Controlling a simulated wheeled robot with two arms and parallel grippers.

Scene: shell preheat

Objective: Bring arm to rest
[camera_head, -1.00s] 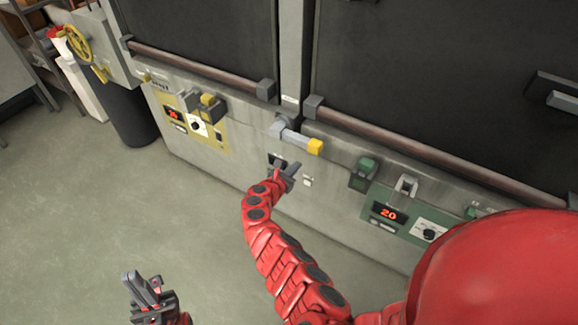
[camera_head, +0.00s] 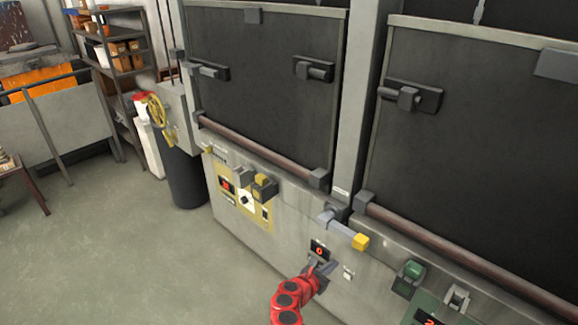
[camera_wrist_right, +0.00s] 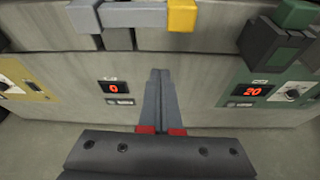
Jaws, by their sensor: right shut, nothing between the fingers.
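My right gripper (camera_head: 322,268) is in front of the machine's front panel, just below the grey lever with the yellow end (camera_head: 345,232). Its fingers are together and hold nothing. In the right wrist view the closed fingers (camera_wrist_right: 159,80) point at the panel, right of a small display reading 0 (camera_wrist_right: 114,87). That display also shows above the gripper in the head view (camera_head: 319,250). I cannot tell whether the fingertips touch the panel. My left gripper is outside the head view.
A yellow control panel (camera_head: 240,202) is left of the lever and a green one (camera_head: 424,312) is at lower right. Large dark doors (camera_head: 265,85) stand above. A dark bin (camera_head: 187,180) and shelves (camera_head: 122,70) are at left. The grey floor (camera_head: 110,240) at left is clear.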

